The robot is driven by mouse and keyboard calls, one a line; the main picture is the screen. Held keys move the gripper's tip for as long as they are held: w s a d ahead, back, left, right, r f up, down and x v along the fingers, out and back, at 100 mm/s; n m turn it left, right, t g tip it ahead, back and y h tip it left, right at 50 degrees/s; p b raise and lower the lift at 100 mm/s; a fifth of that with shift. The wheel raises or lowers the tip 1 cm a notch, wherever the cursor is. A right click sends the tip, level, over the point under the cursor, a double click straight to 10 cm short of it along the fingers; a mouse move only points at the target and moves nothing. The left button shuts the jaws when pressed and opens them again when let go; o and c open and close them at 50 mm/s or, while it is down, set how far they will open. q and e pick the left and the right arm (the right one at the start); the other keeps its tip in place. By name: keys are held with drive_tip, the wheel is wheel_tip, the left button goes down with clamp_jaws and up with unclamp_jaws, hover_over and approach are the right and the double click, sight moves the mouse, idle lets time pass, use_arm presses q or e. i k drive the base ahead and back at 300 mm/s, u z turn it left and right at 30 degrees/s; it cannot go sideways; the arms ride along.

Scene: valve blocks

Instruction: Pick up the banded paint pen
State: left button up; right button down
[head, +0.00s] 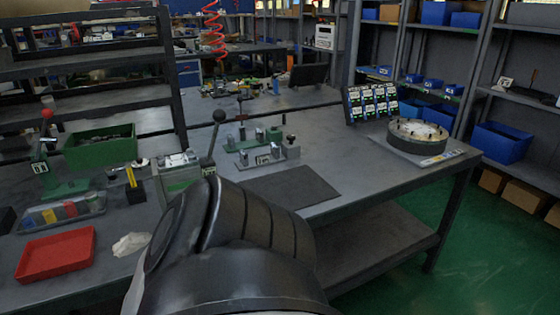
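A slim yellow upright piece (131,177) stands in a small black block (136,193) on the left bench, and it may be the paint pen. It is too small to tell whether it has bands. No other pen can be made out clearly. A large dark link of my own arm fills the bottom middle and hides part of the bench. Neither gripper shows in the head view.
Near the yellow piece are a red tray (56,256), a crumpled white cloth (131,244), a clear box (62,212), a green bin (100,148) and black-knobbed lever fixture (209,150). A dark mat (290,187) and round flange (417,136) lie rightward.

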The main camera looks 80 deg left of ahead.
sight(130, 172)
drive_tip(key=z, duration=0.05)
drive_tip(key=k, duration=1.3)
drive_tip(key=u, duration=1.8)
